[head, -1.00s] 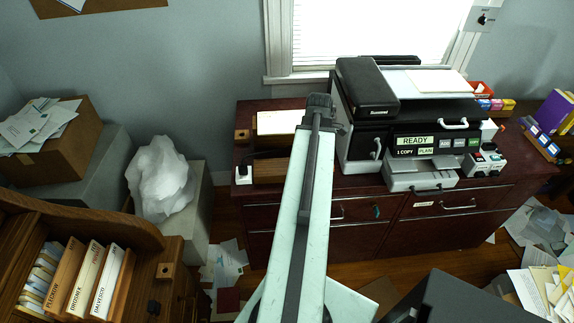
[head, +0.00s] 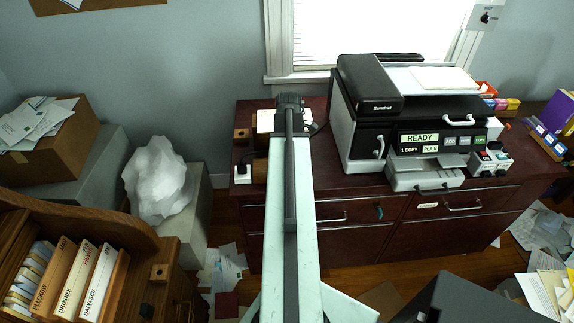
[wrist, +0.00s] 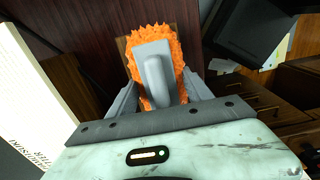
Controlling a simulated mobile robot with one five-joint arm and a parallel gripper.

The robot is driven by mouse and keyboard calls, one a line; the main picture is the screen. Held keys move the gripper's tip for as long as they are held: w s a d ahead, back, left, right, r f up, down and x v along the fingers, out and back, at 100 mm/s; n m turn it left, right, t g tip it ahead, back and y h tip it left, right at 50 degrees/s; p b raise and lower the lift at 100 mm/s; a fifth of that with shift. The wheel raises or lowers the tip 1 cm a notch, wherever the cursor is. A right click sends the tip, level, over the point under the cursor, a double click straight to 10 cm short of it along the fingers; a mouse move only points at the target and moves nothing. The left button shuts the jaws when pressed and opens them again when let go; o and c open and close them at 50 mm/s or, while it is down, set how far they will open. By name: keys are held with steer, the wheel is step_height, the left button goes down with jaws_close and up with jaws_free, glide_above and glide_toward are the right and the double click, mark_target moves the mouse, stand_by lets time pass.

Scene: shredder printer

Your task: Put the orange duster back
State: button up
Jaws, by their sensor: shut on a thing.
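The orange duster (wrist: 178,62) shows in the wrist view, with fluffy orange edges around a grey back and handle. My gripper (wrist: 156,88) is shut on its grey handle, one grey finger on each side. A brown wooden surface shows just behind the duster's left edge; I cannot tell whether they touch. In the head view my arm reaches out over the left part of the dark red cabinet (head: 365,240). The duster and the fingertips are hidden there behind the arm.
The printer (head: 365,120) stands on the cabinet to the right of my arm. A wooden holder with a pale top (head: 266,117) is partly hidden by the arm. A white bag (head: 158,180) and a wooden file rack (head: 140,235) are at left. Papers litter the floor.

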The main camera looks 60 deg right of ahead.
steer(key=o, duration=1.2)
steer(key=shift+r, duration=0.1)
step_height(320, 180, up, 12)
steer(key=p, duration=1.2)
steer(key=shift+r, duration=0.15)
